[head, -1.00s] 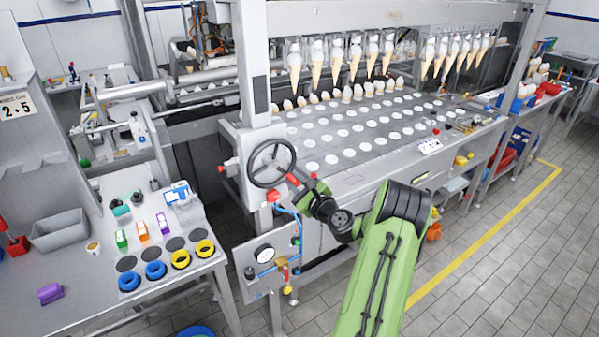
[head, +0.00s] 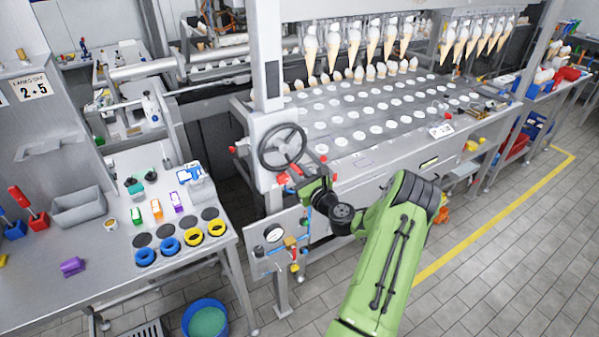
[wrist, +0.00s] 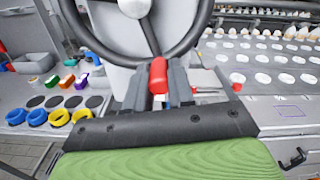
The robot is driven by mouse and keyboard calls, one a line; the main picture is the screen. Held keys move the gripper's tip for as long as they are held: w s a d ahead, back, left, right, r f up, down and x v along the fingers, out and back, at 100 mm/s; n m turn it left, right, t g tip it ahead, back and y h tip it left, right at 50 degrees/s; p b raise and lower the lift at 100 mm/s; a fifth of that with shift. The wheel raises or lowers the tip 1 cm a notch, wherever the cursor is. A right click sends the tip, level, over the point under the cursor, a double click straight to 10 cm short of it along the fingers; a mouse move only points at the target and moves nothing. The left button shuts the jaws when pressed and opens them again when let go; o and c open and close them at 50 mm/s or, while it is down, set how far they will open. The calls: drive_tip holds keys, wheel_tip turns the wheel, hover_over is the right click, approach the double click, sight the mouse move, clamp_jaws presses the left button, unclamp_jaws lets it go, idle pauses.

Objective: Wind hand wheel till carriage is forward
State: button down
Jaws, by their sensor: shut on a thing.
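The black hand wheel (head: 282,147) is on the front left post of the cone machine, and its lower part shows large in the wrist view (wrist: 139,40). A red handle (wrist: 158,75) sits at the wheel's lower rim. My gripper (wrist: 159,88) is shut on this red handle, with a grey finger on each side. In the head view my gripper (head: 296,180) is at the wheel's lower right, partly hidden by my wrist. The carriage (head: 385,112) appears to be the flat plate with rows of white round spots. Cones hang above its back edge.
A side table (head: 100,262) at left holds blue and yellow rings, small coloured blocks and a grey bin (head: 80,207). A pressure gauge (head: 273,233) and pipes are below the wheel. A blue bucket (head: 206,318) stands on the floor.

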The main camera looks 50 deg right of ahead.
drive_tip(key=shift+f, duration=0.1)
drive_tip(key=c, duration=1)
unclamp_jaws()
drive_tip(key=shift+o, duration=0.2)
drive_tip(key=b+v, duration=0.3)
drive_tip(key=v, duration=1.2)
drive_tip(key=shift+s, duration=0.35)
drive_tip(key=shift+a, duration=0.15)
